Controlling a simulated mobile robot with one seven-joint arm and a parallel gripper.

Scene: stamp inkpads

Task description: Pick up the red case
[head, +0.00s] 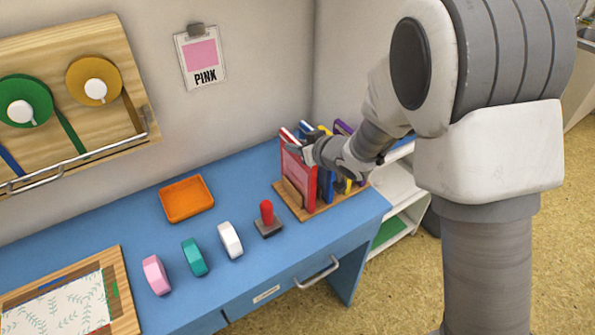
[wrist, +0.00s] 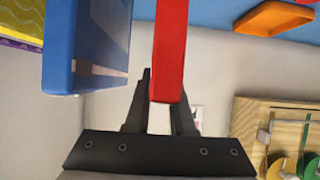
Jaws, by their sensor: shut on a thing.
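The red case (head: 299,175) stands upright at the left end of a row of cases in a wooden rack (head: 290,201) on the blue desk. In the wrist view the red case (wrist: 169,50) is seen edge-on, running down between my gripper's fingers. My gripper (head: 309,152) is at the top of the red case in the head view. In the wrist view my gripper (wrist: 160,105) is shut on the red case. The fingertips are partly hidden behind it.
A blue case (wrist: 86,45) is close beside the red case, with yellow and purple (head: 343,128) ones beyond. A red-handled stamp (head: 267,219), an orange tray (head: 187,198) and white (head: 230,240), teal (head: 194,257) and pink (head: 156,275) pieces lie left of the rack.

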